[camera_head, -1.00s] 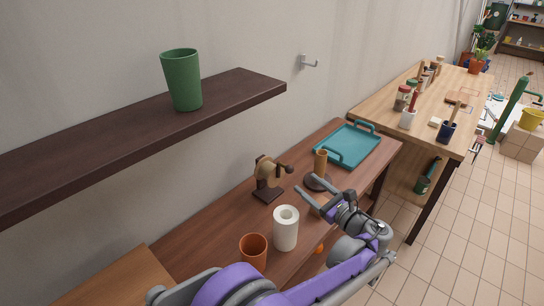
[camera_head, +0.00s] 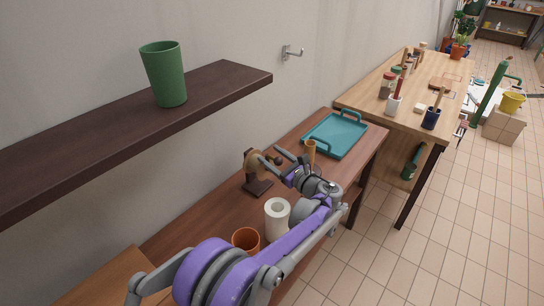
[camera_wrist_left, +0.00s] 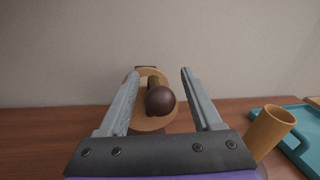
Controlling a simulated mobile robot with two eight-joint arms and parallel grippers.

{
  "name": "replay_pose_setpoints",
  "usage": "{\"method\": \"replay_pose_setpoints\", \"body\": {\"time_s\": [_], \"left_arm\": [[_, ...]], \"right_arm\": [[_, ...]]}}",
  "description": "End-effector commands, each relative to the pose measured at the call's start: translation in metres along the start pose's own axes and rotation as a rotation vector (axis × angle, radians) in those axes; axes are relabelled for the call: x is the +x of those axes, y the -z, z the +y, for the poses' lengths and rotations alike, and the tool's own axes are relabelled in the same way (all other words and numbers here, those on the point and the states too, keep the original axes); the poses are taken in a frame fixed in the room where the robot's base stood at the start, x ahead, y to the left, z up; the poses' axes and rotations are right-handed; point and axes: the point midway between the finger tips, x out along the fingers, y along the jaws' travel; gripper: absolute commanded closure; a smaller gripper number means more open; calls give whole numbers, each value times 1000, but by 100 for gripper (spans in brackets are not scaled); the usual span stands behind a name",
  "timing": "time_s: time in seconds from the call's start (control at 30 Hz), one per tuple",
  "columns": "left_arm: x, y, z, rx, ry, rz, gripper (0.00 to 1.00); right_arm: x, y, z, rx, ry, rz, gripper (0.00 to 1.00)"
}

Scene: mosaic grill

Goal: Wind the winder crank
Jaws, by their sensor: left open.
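The winder (camera_head: 257,184) stands on the brown bench in the head view, with a dark base and a round tan drum. Its crank ends in a dark round knob, seen in the left wrist view as the crank knob (camera_wrist_left: 160,101) in front of the drum (camera_wrist_left: 149,121). My left gripper (camera_head: 284,156) is open and close to the knob. In the left wrist view its two fingers (camera_wrist_left: 158,72) stand on either side of the knob and drum, with gaps on both sides. My right gripper is not in view.
A tan cylinder (camera_head: 310,151) stands right of the winder, beside a teal tray (camera_head: 336,136). A white roll (camera_head: 277,217) and an orange cup (camera_head: 246,239) stand nearer, by my arm. A dark shelf (camera_head: 110,118) with a green cup (camera_head: 164,74) hangs at left.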

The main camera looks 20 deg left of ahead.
Motion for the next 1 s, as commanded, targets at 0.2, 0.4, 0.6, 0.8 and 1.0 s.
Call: {"method": "replay_pose_setpoints", "body": {"time_s": [0.2,0.4,0.6,0.8,1.0], "left_arm": [[3,0,0,0,0,0,34],[3,0,0,0,0,0,52],[3,0,0,0,0,0,88],[3,0,0,0,0,0,100],[3,0,0,0,0,0,100]], "right_arm": [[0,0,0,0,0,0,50],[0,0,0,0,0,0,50],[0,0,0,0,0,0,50],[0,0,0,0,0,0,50],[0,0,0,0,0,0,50]]}}
